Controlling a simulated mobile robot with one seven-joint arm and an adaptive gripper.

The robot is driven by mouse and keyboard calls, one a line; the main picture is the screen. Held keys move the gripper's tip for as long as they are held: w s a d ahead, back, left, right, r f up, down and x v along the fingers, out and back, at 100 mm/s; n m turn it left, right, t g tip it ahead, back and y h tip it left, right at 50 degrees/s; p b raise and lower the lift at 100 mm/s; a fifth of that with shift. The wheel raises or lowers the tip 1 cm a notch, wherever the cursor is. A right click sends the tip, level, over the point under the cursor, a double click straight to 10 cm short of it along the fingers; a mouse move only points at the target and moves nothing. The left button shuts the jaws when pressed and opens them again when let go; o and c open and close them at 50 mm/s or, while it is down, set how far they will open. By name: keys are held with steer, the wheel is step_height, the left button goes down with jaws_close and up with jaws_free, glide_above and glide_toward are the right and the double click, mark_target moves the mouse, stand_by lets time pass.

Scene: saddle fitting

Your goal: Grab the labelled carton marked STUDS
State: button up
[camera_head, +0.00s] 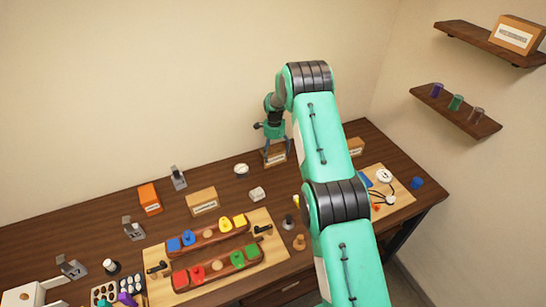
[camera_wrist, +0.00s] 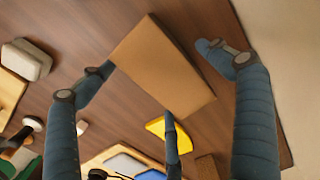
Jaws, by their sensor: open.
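A brown carton (camera_head: 275,159) with a pale label stands at the back of the table near the wall; its lettering is too small to read. In the wrist view this carton (camera_wrist: 165,68) shows a plain tan top, tilted in the picture, with no label visible. My gripper (camera_head: 276,150) is directly over the carton, pointing down. Its fingers are spread around the carton in the wrist view, with gaps at the sides, and it holds nothing. Another labelled carton (camera_head: 202,203) stands left of centre. A third (camera_head: 356,147) is partly hidden behind my arm. I cannot tell which reads STUDS.
An orange box (camera_head: 150,199) and grey stands are at the left. A wooden board (camera_head: 160,290) bears coloured blocks in front. A white round item (camera_head: 241,169) and a small white block (camera_head: 257,194) lie left of the carton. Wall shelves (camera_head: 455,110) are at right.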

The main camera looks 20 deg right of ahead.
steer(key=c, duration=1.4)
steer(key=shift+c, duration=0.4)
steer(key=shift+r, duration=0.2)
steer(key=shift+r, duration=0.8)
steer(key=shift+s+r, duration=0.1)
steer(key=shift+r, duration=0.75)
steer(key=s+a, duration=0.2)
steer(key=s, duration=0.5)
steer(key=s+a+r+b, duration=0.1)
steer(key=s, duration=0.7)
steer(key=shift+s+a+r, duration=0.2)
steer(key=shift+a, duration=0.15)
